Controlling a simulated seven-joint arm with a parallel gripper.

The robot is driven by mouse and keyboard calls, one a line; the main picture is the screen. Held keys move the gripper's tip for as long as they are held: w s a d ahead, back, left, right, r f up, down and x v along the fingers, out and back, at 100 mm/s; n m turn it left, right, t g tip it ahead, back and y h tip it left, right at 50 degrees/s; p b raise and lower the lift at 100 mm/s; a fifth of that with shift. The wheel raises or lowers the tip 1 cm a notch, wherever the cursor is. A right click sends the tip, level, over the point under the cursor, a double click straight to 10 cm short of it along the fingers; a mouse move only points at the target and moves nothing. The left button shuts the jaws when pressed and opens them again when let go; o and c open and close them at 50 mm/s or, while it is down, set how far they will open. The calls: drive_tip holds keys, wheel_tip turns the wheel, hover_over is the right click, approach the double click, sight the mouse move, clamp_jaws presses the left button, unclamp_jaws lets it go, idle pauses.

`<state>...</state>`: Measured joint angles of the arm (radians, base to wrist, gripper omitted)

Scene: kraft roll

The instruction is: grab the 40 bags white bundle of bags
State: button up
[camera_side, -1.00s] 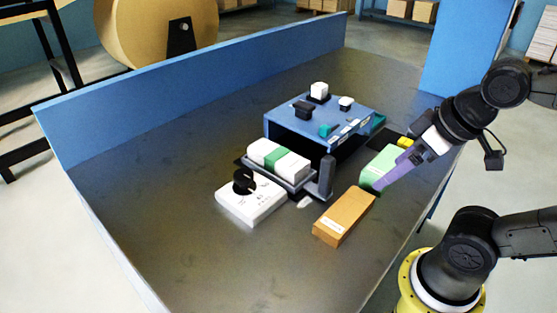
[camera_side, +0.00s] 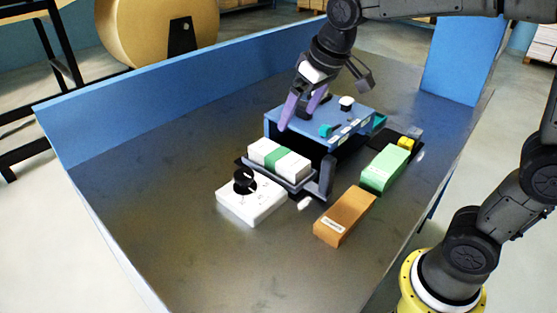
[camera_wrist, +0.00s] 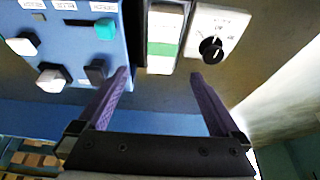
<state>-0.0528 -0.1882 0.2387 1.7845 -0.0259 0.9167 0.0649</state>
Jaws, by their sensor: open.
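The white bundle of bags (camera_side: 263,150) has a green band across its middle. It lies in a dark tray (camera_side: 301,185) with an upright handle, in front of the blue box. In the wrist view the bundle (camera_wrist: 166,28) shows at top centre, between the blue box and a white box with a black knob. My gripper (camera_side: 295,120) is open and empty, with its purple fingers pointing down. It is above and behind the bundle, near the blue box's left side. In the wrist view its fingertips (camera_wrist: 159,73) are apart, below the bundle in the picture.
The blue box (camera_side: 348,130) with knobs stands right behind the tray. The white box (camera_side: 252,203) with a black knob is at its front left. An orange block (camera_side: 345,214) and a green block (camera_side: 385,168) lie to the right. A blue wall (camera_side: 200,90) edges the table's back.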

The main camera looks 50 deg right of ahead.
hover_over(278, 154)
drive_tip(key=s, duration=0.3)
drive_tip(key=f, duration=0.7)
drive_tip(key=shift+w+d, duration=0.15)
drive_tip(key=shift+d, duration=0.1)
drive_tip(key=shift+a+x, duration=0.2)
drive_tip(key=shift+x, duration=2.55)
drive_tip(key=c, duration=1.4)
drive_tip(key=shift+r, duration=0.1)
drive_tip(key=shift+c, duration=0.2)
